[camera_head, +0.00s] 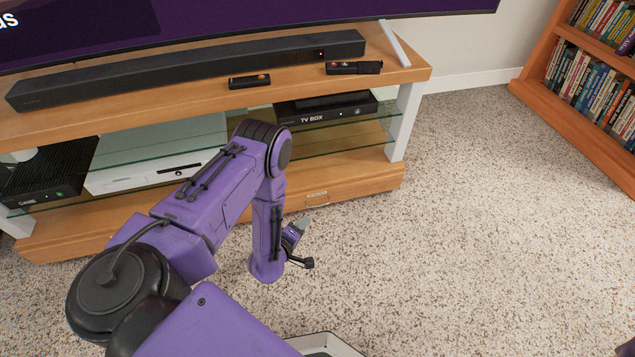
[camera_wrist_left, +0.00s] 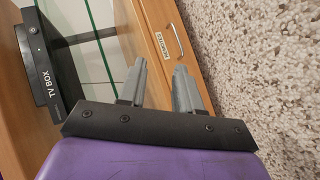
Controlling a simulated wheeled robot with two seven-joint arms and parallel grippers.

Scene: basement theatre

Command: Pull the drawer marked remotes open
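The remotes drawer (camera_head: 345,190) is a wooden front in the base of the TV stand, at its right end. It looks shut, flush with the stand. In the left wrist view its small label (camera_wrist_left: 156,43) reads as remotes, and a thin metal bar handle (camera_wrist_left: 176,39) stands beside it. My left gripper (camera_head: 304,240) is in front of and below the drawer, above the carpet. In the wrist view its two grey fingers (camera_wrist_left: 160,66) are apart with nothing between them, pointing toward the drawer front, short of the handle. My right gripper is out of view.
Glass shelves hold a TV box (camera_head: 325,108), a white console (camera_head: 157,160) and a black game box (camera_head: 45,178). Two remotes (camera_head: 354,68) and a soundbar (camera_head: 190,68) lie on top. A bookcase (camera_head: 585,120) stands at the right. The carpet (camera_head: 480,230) between is clear.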

